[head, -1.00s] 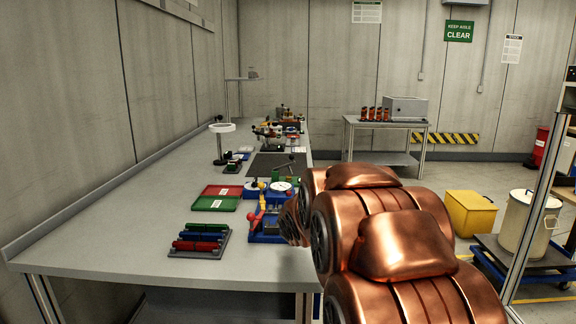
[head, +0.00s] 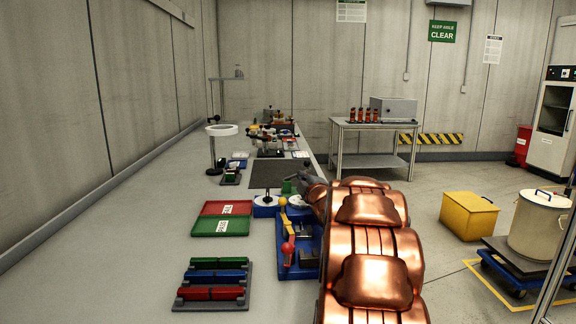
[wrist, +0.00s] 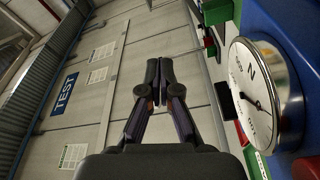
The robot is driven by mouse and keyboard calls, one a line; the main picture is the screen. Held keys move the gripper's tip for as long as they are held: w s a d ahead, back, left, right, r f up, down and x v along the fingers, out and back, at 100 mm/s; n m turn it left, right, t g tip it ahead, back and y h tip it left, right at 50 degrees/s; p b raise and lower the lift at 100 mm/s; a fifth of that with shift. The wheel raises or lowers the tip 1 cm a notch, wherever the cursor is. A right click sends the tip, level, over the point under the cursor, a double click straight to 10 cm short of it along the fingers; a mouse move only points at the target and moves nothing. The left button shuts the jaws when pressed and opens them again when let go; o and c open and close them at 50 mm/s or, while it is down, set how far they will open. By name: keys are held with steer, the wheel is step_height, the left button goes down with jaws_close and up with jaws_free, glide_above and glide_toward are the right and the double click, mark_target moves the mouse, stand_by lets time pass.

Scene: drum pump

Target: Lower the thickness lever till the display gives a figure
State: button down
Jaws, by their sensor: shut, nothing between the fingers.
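My gripper (wrist: 159,72) is shut and empty, its dark fingertips together in the wrist view. In the head view the gripper (head: 308,182) shows beyond my copper arm, at the bench's right side. A round white dial (wrist: 262,92) on a blue body is just right of the fingers in the wrist view, apart from them. In the head view a white dial (head: 298,201) sits beside the gripper, partly hidden. A blue fixture (head: 309,270) nearer me carries a lever with a red knob (head: 287,248). I cannot tell which part is the thickness lever; no readable figure shows.
Red tray (head: 226,208) and green tray (head: 221,227) lie left of the fixture. A grey rack (head: 248,289) holds green, blue and red bars in front. A ring lamp (head: 222,130) stands farther back. A yellow bin (head: 468,215) is on the floor at right.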

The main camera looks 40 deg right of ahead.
steer(key=shift+w+d+r, duration=0.1)
steer(key=shift+w+d, duration=0.05)
steer(key=shift+w, duration=0.15)
steer(key=shift+w+d+r, duration=0.2)
steer(key=shift+w+d, duration=0.15)
steer(key=shift+w, duration=0.15)
steer(key=w+d+p, duration=0.1)
steer(key=w+d, duration=0.5)
steer(key=d, duration=0.1)
steer(key=shift+w+d+f, duration=0.35)
steer(key=shift+d, duration=0.1)
steer(key=shift+s+d+f+p, duration=0.15)
steer(key=shift+d+f+p, duration=0.05)
steer(key=shift+d+p, duration=0.15)
